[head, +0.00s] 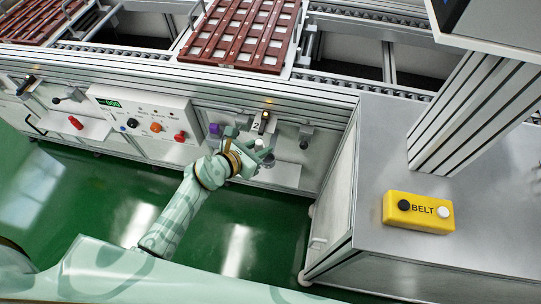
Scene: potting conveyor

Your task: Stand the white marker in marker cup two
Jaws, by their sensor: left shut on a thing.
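A label with the figure 2 (256,127) is on the panel just above the gripper. I cannot make out marker cup two itself; the gripper and the white piece cover the area below the label. My right gripper is not in view.
A purple piece (214,130) is left of the gripper and a grey fitting (305,134) right of it. A control box (145,115) with knobs is further left. A steel cabinet (375,220) carries a yellow BELT box (418,211). Red-brown trays (240,35) lie on the conveyor. Green floor is clear.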

